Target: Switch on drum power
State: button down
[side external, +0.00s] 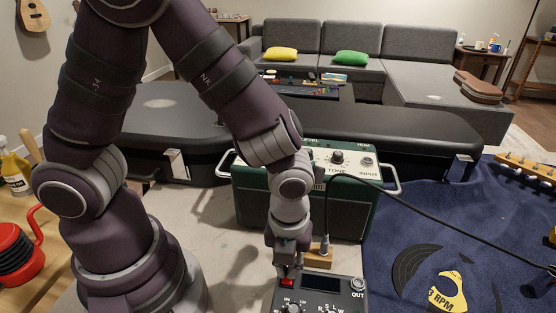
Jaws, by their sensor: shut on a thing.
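The drum unit (341,291) is a dark box at the bottom centre, cut off by the lower edge. It has a dark display, knobs and an OUT jack (357,283) at its right corner. A small red switch (287,282) is at its upper left. My gripper (287,269) points down at this corner, with its tips at the red switch. It is shut on the switch, as far as the small view shows. The fingertips are partly hidden, and I cannot tell the switch's position.
A green amplifier (345,208) with TONE and INPUT controls stands behind my gripper. A black cable (430,221) runs right across the blue mat (405,230). A wooden block (318,257) is close to my gripper. A red coiled item (18,252) is at left.

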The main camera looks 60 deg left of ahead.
jog(key=shift+s+d, duration=0.45)
jog(key=shift+r, duration=0.45)
notch_tip(320, 180, up, 13)
jog(key=s+d, duration=0.1)
jog(key=shift+s+d, duration=0.2)
jog(key=shift+s, duration=0.05)
jog(key=shift+w+a+r+t, duration=0.2)
jog(key=shift+w+a+t, duration=0.1)
jog(key=shift+w+a, duration=0.25)
